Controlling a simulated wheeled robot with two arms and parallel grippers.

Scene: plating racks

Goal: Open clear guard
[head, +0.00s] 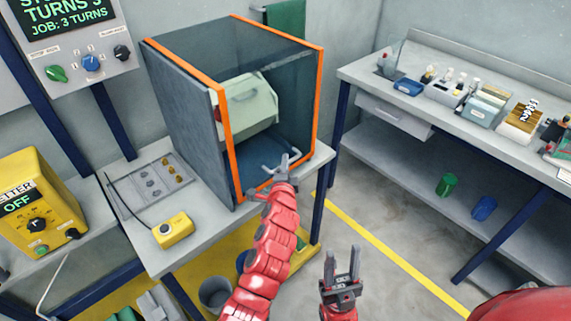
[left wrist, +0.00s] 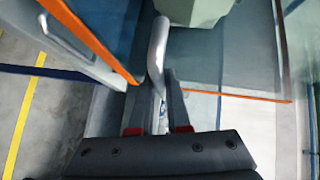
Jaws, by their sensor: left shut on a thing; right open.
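The clear guard (head: 290,110) is a see-through panel with orange edging on the front of a grey box. Its light grey bar handle (head: 270,169) is low on the front, and shows upright in the left wrist view (left wrist: 157,52). My left gripper (head: 284,165) is shut on the handle, with a finger on either side in the left wrist view (left wrist: 158,122); the grip itself is partly hidden. I cannot tell whether the guard stands slightly off its frame. My right gripper (head: 343,262) is open and empty, lower right, above the floor.
A pale green machine part (head: 247,105) is inside the box. Left of the box, a parts tray (head: 150,185) and a yellow device (head: 173,230) lie on the bench. A bin (head: 215,294) is below. A side bench (head: 455,115) stands right; floor between is clear.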

